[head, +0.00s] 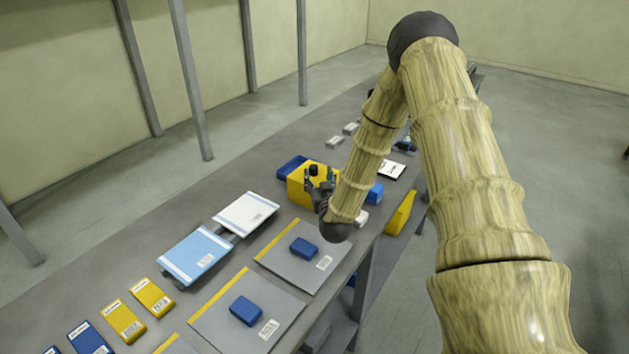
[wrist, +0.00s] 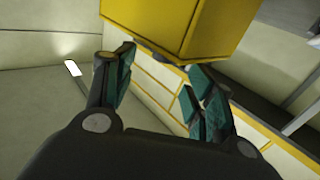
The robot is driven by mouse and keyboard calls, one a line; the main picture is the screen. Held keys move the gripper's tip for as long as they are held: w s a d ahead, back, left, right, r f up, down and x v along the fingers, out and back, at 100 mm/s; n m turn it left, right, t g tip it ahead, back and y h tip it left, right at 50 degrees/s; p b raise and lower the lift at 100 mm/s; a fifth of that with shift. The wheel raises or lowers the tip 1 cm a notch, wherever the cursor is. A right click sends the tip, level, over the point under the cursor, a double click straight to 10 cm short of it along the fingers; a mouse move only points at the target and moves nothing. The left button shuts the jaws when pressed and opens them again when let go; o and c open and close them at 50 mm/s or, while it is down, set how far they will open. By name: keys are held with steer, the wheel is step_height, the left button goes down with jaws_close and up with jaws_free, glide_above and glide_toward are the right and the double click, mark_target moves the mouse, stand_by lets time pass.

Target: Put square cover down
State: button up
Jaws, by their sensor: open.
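A yellow box-like block (head: 302,190) stands on the long grey bench in the head view, with a small dark knob (head: 313,169) at its top. I cannot tell for sure which piece is the square cover. My gripper (head: 320,183) is at the block's right side, partly hiding it. In the wrist view, my gripper's (wrist: 157,80) two teal fingers stand wide apart with nothing held between them. A yellow block (wrist: 180,25) is just beyond the fingertips there; whether they touch it is unclear.
A blue bin (head: 290,166) sits behind the yellow block. Blue blocks (head: 303,248) lie on grey plates (head: 280,262) in front. White-and-blue cases (head: 195,255) and yellow boxes (head: 152,297) lie to the left. A yellow piece (head: 401,214) is at the bench's right edge.

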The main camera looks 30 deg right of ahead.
mark_target(315, 170)
steer(key=w, duration=0.1)
steer(key=w+p, duration=0.1)
steer(key=w, duration=0.1)
steer(key=shift+d+f, duration=0.25)
steer(key=shift+f, duration=0.05)
steer(key=shift+w+d+r+p, duration=0.1)
steer(key=shift+w+d+p, duration=0.15)
steer(key=shift+p, duration=0.2)
steer(key=shift+d+r, duration=0.15)
steer(key=shift+r, duration=0.05)
steer(key=shift+w+d+f, duration=0.1)
steer(key=shift+d, duration=0.05)
steer(key=shift+w+f, duration=0.3)
steer(key=shift+w, duration=0.25)
steer(key=shift+s+r, duration=0.2)
steer(key=shift+s, duration=0.05)
steer(key=c, duration=0.6)
steer(key=shift+w+f, duration=0.1)
steer(key=shift+w, duration=0.05)
jaws_close()
